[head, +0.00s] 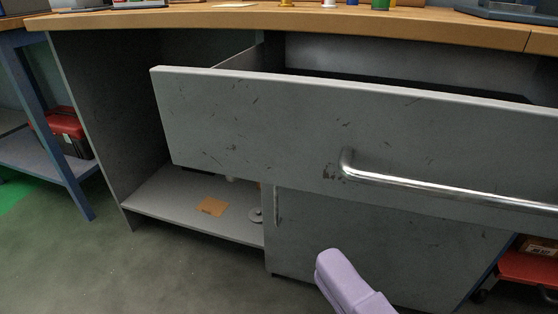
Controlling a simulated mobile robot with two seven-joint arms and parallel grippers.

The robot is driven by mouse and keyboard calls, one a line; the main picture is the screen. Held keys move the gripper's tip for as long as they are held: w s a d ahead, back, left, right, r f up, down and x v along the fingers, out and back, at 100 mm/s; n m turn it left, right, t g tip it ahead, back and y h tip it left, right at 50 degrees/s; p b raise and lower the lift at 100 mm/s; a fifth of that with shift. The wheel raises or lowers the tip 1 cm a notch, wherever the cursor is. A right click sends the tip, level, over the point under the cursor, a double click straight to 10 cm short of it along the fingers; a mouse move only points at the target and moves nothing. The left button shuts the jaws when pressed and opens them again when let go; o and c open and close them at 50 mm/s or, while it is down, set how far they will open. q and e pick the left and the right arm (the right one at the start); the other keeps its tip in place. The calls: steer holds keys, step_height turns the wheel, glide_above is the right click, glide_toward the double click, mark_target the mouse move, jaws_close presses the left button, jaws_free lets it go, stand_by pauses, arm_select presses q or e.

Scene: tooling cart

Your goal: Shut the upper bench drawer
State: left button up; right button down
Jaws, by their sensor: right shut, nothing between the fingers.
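The upper bench drawer (260,125) is pulled out from under the wooden bench top. Its grey, scuffed front faces me, and its interior shows as a dark gap behind the front's top edge. A silver bar handle (450,190) is fixed to the right part of the front; its right end is cut off by the picture edge. My right gripper (330,262), pale purple, is at the bottom of the head view, below the drawer front and left of most of the handle. It is shut and empty, and appears apart from the drawer. My left gripper is not in view.
Below the drawer is a grey cabinet front (380,250). To its left, an open shelf (180,205) holds a brown card and a small grey disc. A blue-legged table with a red toolbox (68,130) stands left. A red cart (530,268) is at right. Floor in front is clear.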

steer(key=p, duration=0.2)
glide_toward(271, 146)
steer(key=w+a, duration=0.1)
steer(key=a, duration=0.3)
steer(key=w, duration=0.1)
steer(key=w+d, duration=0.1)
steer(key=w, duration=0.1)
steer(key=shift+w, duration=0.25)
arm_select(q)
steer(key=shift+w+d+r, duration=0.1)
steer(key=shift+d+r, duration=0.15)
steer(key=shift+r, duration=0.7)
arm_select(e)
steer(key=shift+w+d, duration=0.1)
steer(key=shift+w, duration=0.25)
steer(key=shift+w, duration=0.1)
